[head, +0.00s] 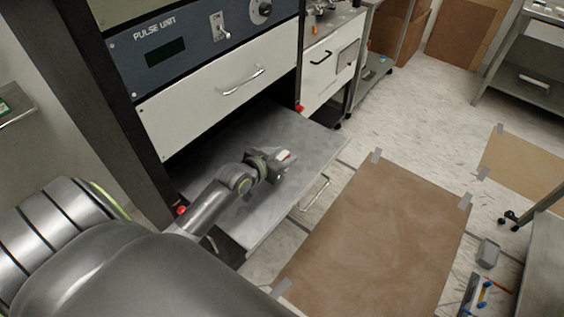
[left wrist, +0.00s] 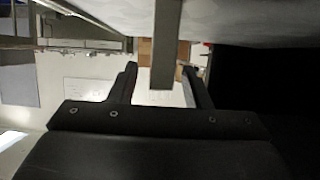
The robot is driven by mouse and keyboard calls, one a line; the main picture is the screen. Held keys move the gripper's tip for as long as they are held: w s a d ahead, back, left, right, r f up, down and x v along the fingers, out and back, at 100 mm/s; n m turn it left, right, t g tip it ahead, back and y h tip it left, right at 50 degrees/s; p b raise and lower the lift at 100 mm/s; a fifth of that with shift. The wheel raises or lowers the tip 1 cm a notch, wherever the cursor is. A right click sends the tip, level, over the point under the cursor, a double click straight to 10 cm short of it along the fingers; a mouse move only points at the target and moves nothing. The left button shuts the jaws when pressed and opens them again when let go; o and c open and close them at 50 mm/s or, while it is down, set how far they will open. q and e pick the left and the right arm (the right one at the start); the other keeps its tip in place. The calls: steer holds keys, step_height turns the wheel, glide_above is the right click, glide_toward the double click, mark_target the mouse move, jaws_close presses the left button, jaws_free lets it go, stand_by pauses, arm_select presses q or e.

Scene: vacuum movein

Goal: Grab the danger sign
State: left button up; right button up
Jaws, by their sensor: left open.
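A small white and red piece (head: 285,155), which looks like the top of the danger sign, shows at the tips of my left gripper (head: 281,163), above the pulled-out grey tray (head: 305,137). Most of it is hidden by the gripper. In the left wrist view my left gripper (left wrist: 163,82) is open, one finger on each side. A narrow grey upright piece (left wrist: 166,45), likely the sign seen edge-on, reaches in between the fingers. I see a gap on both sides of it. My right gripper is not in view.
The tray sits low in a rack, under a white drawer (head: 215,95) and a blue-grey pulse unit panel (head: 185,45). A brown sheet (head: 380,230) is taped to the floor at the right. A grey cart (head: 545,255) stands at the right edge.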

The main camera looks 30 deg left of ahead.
arm_select(q)
steer(key=shift+x, duration=1.05)
jaws_close()
steer(key=shift+r, duration=0.15)
